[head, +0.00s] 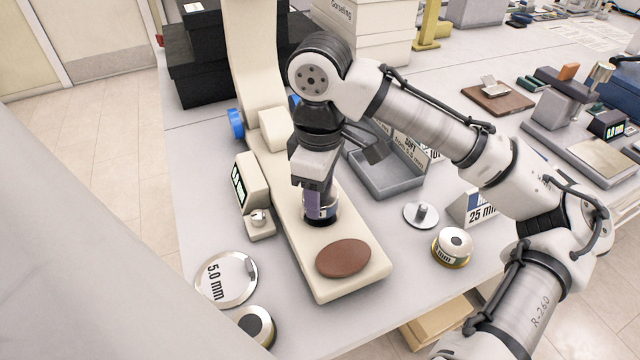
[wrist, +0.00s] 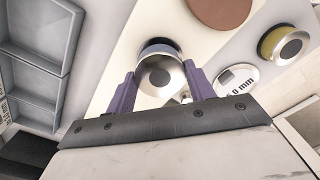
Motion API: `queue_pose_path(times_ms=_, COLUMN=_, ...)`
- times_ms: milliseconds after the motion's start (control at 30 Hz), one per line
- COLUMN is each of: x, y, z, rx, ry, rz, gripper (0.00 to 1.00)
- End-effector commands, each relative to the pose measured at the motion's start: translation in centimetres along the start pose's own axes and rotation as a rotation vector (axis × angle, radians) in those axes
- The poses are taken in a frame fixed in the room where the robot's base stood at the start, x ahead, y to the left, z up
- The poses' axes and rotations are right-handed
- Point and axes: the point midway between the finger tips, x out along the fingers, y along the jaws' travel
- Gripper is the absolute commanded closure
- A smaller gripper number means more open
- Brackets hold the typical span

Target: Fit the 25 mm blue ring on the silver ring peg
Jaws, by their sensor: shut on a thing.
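My gripper (head: 319,205) has purple fingers and points down over the cream base of the testing machine. It is shut on a silver-topped ring with a blue band, the blue ring (wrist: 160,75), which has a dark round centre. In the head view the fingers partly hide this ring. Below it is a dark round spot on the base; I cannot tell whether they touch. Its size mark is not readable. The silver ring peg (head: 421,214), a flat disc with a short upright post, stands bare on the table to the right of the machine.
A brown oval pad (head: 343,258) lies on the machine base (head: 315,285). A yellow-banded ring (head: 452,247) and a "25 mm" sign (head: 478,209) stand close to the peg. A grey tray (head: 385,185) is behind it. A "5.0 mm" disc (head: 225,278) lies left.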

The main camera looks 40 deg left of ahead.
Motion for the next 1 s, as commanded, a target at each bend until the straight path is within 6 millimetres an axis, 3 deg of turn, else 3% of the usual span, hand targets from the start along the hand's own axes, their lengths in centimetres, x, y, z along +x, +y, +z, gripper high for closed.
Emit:
queue_pose_path(times_ms=667, x=1.8, y=0.0, z=0.0, rx=-0.001, ry=0.001, rz=0.000, gripper=0.70)
queue_pose_path(times_ms=700, x=1.6, y=0.0, z=0.0, rx=0.000, ry=0.000, rz=0.001, gripper=0.41)
queue_pose_path(times_ms=867, x=1.6, y=0.0, z=0.0, rx=0.000, ry=0.000, rz=0.000, gripper=0.21)
queue_pose_path(times_ms=1000, x=1.6, y=0.0, z=0.0, rx=0.000, ry=0.000, rz=0.000, gripper=0.21)
